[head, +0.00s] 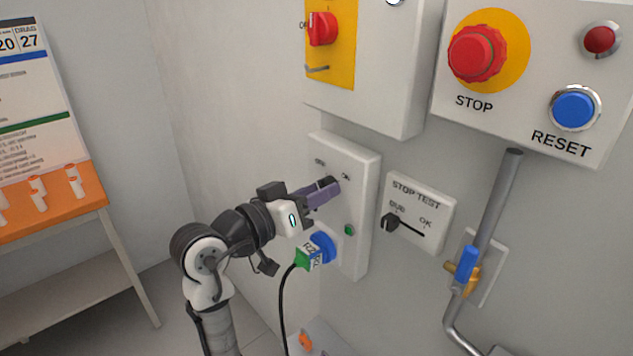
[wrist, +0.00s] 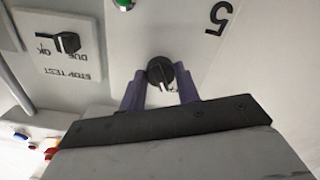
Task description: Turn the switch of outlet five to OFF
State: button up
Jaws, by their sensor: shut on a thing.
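The outlet panel (head: 362,170) is a white box on the wall with two small labels, too blurred to read surely, and a green lamp (head: 349,230). In the wrist view, which shows the panel upside down, a large 5 (wrist: 221,17) marks it. Its switch is a round black knob (wrist: 160,70) with a white pointer mark. My gripper (head: 329,189) has purple fingers and reaches the panel from the left. In the wrist view my gripper (wrist: 160,92) is shut on the knob, one finger on each side. In the head view the fingers mostly hide the knob.
A blue plug (head: 322,245) with a green tag and black cable sits just below my gripper. A STOP TEST plate (head: 420,207) with a black selector is to the right. A grey box with a red switch (head: 321,29) hangs above. A pipe with a blue valve (head: 467,264) stands right.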

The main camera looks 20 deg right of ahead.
jog(key=shift+r+n+p, duration=0.1)
jog(key=shift+n+p, duration=0.8)
jog(key=shift+n, duration=0.7)
jog(key=o, duration=1)
jog(key=b+v, duration=0.3)
jog(key=v, duration=1.1)
jog(key=shift+d, duration=0.1)
